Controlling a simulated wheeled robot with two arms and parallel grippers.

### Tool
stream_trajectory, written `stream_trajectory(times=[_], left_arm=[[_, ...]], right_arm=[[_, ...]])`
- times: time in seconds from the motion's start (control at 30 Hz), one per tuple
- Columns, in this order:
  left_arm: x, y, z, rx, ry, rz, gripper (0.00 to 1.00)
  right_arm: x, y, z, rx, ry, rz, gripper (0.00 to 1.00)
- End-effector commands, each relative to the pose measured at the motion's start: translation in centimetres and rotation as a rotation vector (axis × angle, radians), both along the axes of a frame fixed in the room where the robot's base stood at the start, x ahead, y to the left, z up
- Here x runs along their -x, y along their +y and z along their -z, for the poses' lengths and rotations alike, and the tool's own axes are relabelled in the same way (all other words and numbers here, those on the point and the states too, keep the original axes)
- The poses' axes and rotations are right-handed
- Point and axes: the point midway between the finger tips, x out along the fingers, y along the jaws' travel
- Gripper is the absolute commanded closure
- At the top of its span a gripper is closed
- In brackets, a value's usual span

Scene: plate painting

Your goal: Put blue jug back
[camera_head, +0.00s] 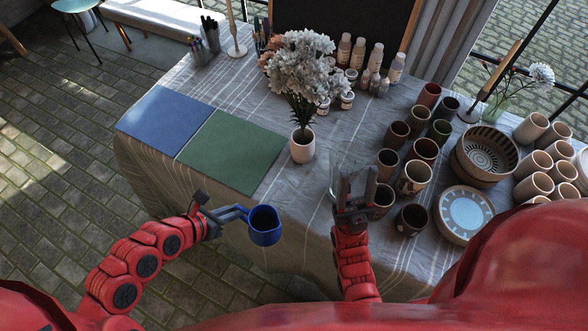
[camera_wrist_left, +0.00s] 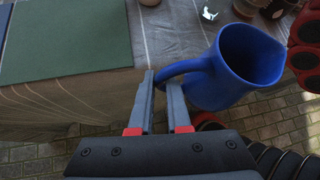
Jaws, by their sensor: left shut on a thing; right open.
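The blue jug (camera_head: 265,226) hangs from my left gripper (camera_head: 236,214), in front of the table's near edge and over the brick floor. In the left wrist view the jug (camera_wrist_left: 238,67) is to the right, its open mouth facing up and tilted. My left gripper (camera_wrist_left: 166,90) is shut on its handle. A blue mat (camera_head: 163,121) and a green mat (camera_head: 232,152) lie side by side on the table's left part, both bare. My right gripper (camera_head: 356,187) is open near the front middle of the table, beside the brown cups.
A flower pot (camera_head: 303,145) stands right of the green mat. Several brown cups (camera_head: 412,177), a patterned bowl (camera_head: 484,154) and a blue-centred plate (camera_head: 464,214) crowd the table's right side. Paint bottles (camera_head: 375,57) stand at the back.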

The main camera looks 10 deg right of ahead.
Motion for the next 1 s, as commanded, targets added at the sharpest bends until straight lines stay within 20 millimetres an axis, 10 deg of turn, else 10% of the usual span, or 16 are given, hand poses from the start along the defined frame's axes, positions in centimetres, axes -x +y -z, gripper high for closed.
stream_trajectory(times=[1.0], left_arm=[[-13.4, -7.0, 1.2, 0.003, -0.002, 0.002, 1.00]], right_arm=[[0.0, 0.0, -2.1, 0.000, 0.000, 0.000, 0.50]])
